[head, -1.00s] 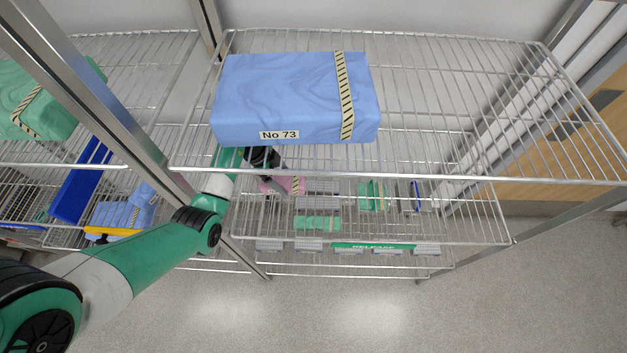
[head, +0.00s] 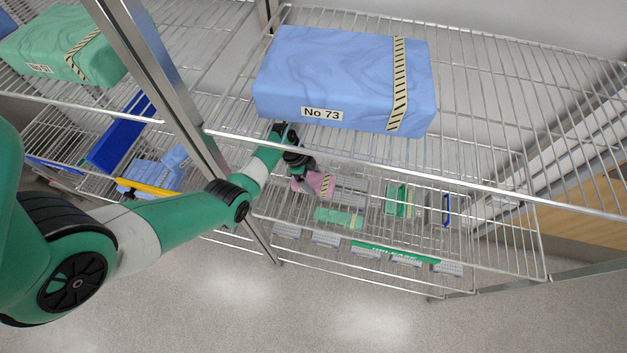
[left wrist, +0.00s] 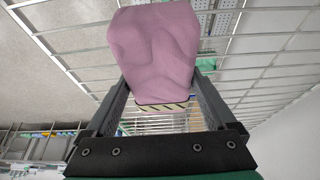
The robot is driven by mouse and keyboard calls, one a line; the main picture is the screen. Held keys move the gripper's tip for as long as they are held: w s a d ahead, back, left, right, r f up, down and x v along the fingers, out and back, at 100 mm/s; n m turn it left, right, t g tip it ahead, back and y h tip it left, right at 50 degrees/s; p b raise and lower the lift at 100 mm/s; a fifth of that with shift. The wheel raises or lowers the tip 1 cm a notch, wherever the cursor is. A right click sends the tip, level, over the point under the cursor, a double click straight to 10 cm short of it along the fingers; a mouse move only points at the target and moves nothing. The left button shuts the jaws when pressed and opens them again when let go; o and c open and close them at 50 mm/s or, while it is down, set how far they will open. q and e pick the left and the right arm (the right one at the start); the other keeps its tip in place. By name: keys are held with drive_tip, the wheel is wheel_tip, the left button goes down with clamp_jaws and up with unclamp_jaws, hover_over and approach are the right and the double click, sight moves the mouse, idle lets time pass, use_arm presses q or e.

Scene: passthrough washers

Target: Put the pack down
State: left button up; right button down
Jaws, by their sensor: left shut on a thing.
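A pink wrapped pack (head: 317,184) with a striped tape band is held by my left gripper (head: 299,172). In the left wrist view the pink pack (left wrist: 152,50) sits between the two fingers of my left gripper (left wrist: 160,92), which is shut on it. The pack is at the left part of the lower wire shelf (head: 480,245), below the upper shelf. I cannot tell whether it touches the shelf wires. My right gripper is in neither view.
A large blue pack labelled No 73 (head: 340,75) lies on the upper wire shelf (head: 500,130). Green packs (head: 340,218) (head: 398,200) and grey trays stand on the lower shelf beside the pink pack.

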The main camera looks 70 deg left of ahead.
use_arm(q)
drive_tip(key=shift+f, duration=0.15)
drive_tip(key=o, duration=1.3)
drive_tip(key=shift+o, duration=0.2)
drive_tip(key=p+v, duration=0.2)
drive_tip(key=v, duration=0.5)
drive_tip(key=shift+p, duration=0.4)
drive_tip(key=shift+s+a+r, duration=0.1)
drive_tip(key=shift+r, duration=0.35)
